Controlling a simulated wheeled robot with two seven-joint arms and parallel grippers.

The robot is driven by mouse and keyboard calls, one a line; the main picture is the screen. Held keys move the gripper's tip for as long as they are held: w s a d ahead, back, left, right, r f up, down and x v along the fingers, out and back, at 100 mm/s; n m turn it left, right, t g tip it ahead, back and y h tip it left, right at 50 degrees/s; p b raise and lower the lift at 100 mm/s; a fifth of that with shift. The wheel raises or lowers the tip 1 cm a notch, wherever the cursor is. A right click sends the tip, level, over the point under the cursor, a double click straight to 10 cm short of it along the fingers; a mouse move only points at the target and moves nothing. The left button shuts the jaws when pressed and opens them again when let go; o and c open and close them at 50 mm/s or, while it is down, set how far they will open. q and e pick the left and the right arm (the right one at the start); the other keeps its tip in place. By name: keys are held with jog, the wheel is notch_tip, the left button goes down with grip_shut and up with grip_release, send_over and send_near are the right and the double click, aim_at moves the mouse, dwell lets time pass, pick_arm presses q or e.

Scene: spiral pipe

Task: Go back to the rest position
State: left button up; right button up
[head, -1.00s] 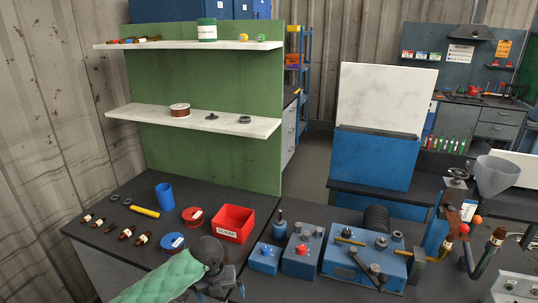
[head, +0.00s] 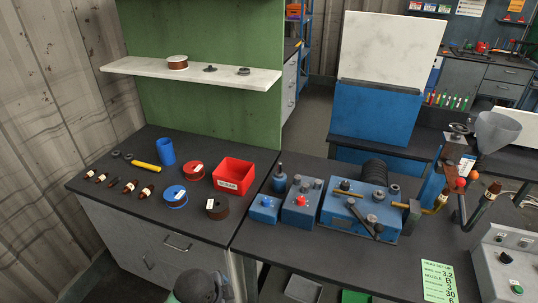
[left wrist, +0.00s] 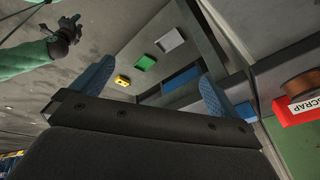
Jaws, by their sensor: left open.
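My left gripper (left wrist: 157,70) shows in the left wrist view with its two blue fingers wide apart and nothing between them. In the head view only a dark rounded part of my left arm shows at the bottom edge; its fingers are out of that view. Another gripper of mine (left wrist: 66,32), dark at the end of a green-sleeved arm, shows at the upper left of the left wrist view. It looks to be the right one, and its jaw state is too small to tell. The right arm is not in the head view.
The dark bench holds a red scrap box (head: 233,175), a brown spool (head: 217,208), a blue cup (head: 166,152) and several small parts. A blue machine (head: 360,208) stands on the right bench. Below are a grey tray (head: 303,289) and a green bin (head: 355,297).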

pick_arm(q)
jog(key=s+a+n+y, duration=0.2)
jog(key=s+a+n, duration=0.7)
jog(key=s+n, duration=0.35)
jog(key=s+a+f+x, duration=0.1)
jog(key=s+x, duration=0.1)
jog(key=x, duration=1)
jog(key=s+a+x, duration=0.1)
jog(key=s+x, duration=0.1)
jog(key=x, duration=0.9)
jog(key=s+f, duration=0.4)
jog(key=f, duration=0.9)
jog(key=s+d+f+g+b, duration=0.1)
jog(key=s+f, duration=0.3)
jog(key=f, duration=1)
jog(key=shift+s+d, duration=0.3)
jog(key=shift+s, duration=0.05)
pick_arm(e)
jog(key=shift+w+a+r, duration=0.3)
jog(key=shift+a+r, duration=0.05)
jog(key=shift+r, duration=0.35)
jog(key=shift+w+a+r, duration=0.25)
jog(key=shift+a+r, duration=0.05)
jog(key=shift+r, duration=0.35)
